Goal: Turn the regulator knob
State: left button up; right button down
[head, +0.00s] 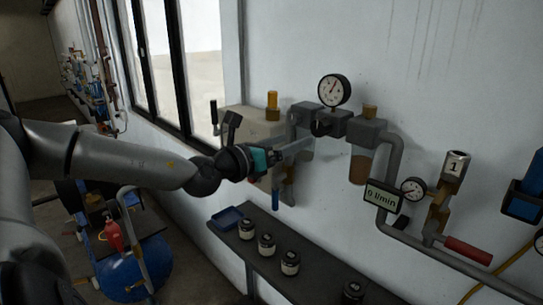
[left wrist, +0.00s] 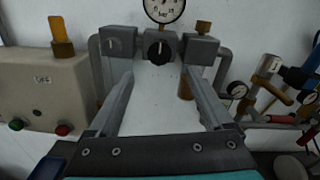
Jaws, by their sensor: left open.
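The black regulator knob (left wrist: 159,50) sits on the front of the grey regulator block under a round pressure gauge (left wrist: 163,8), with a white mark pointing up. In the head view the knob (head: 321,128) shows beside the fingertips, under the same gauge (head: 334,90). My left gripper (head: 306,146) reaches in from the left toward the wall unit. In the left wrist view its two fingers (left wrist: 158,78) are spread apart, with the knob between and beyond their tips. Nothing is held. The knob appears apart from both fingers. My right gripper is out of view.
A beige box (left wrist: 42,95) with green and red buttons is left of the regulator. A "0 l/min" display (head: 381,197) and a red-handled valve (head: 467,251) are at the right. A dark shelf (head: 270,262) with several small jars lies below.

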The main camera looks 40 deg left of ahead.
pick_arm(q)
jog(key=shift+s+a+b, duration=0.2)
jog(key=shift+s+b, duration=0.4)
jog(key=shift+s, duration=1.85)
